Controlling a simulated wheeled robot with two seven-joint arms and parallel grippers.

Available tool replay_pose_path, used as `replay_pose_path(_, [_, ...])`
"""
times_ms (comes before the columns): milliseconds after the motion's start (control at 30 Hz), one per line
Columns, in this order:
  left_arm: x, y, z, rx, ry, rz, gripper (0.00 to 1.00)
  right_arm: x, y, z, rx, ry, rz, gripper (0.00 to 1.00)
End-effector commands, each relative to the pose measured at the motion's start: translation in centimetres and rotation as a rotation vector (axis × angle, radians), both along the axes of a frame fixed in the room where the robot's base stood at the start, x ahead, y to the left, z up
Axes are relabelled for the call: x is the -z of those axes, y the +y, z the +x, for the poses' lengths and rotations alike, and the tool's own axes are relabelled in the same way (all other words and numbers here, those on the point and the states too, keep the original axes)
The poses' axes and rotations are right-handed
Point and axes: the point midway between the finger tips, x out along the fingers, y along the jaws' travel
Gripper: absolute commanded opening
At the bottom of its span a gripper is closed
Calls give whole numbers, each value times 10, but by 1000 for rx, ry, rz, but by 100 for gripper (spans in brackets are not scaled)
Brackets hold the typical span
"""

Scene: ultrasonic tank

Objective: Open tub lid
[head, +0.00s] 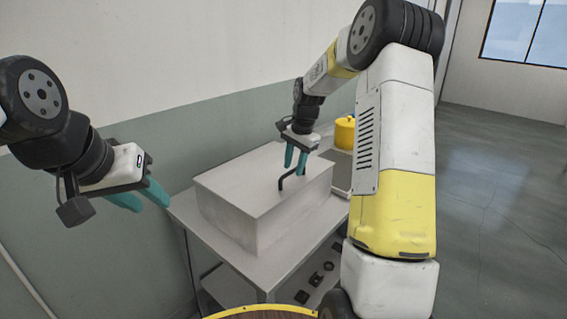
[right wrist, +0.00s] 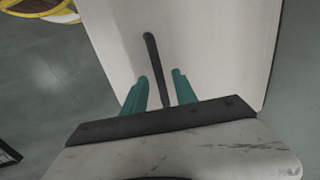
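The tub (head: 230,218) is a grey metal box on a metal table, and its flat lid (head: 240,180) is down on it. A dark bar handle (head: 290,180) stands on the lid. It also shows in the right wrist view (right wrist: 151,52), where it runs in between my fingers. My right gripper (head: 296,168) is over the lid at the handle. Its teal fingers (right wrist: 160,88) are apart, with the handle between them and a gap visible on each side. My left gripper (head: 146,202) is open and empty in the air, left of the tub.
The metal table (head: 188,212) stands against the wall. A yellow container (head: 345,132) stands behind the tub at the right. Several small dark parts (head: 315,279) lie on the lower shelf. The floor at the right (head: 500,190) is clear.

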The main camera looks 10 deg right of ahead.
Motion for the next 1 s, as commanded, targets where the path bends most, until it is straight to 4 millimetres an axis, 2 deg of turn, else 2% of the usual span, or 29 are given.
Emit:
replay_pose_path(267, [0,0,0,0,0,0,36,3,1,0,-1,0,0,34])
replay_pose_path(467, [0,0,0,0,0,0,36,3,1,0,-1,0,0,0])
replay_pose_path(1000, [0,0,0,0,0,0,36,2,1,0,-1,0,0,0])
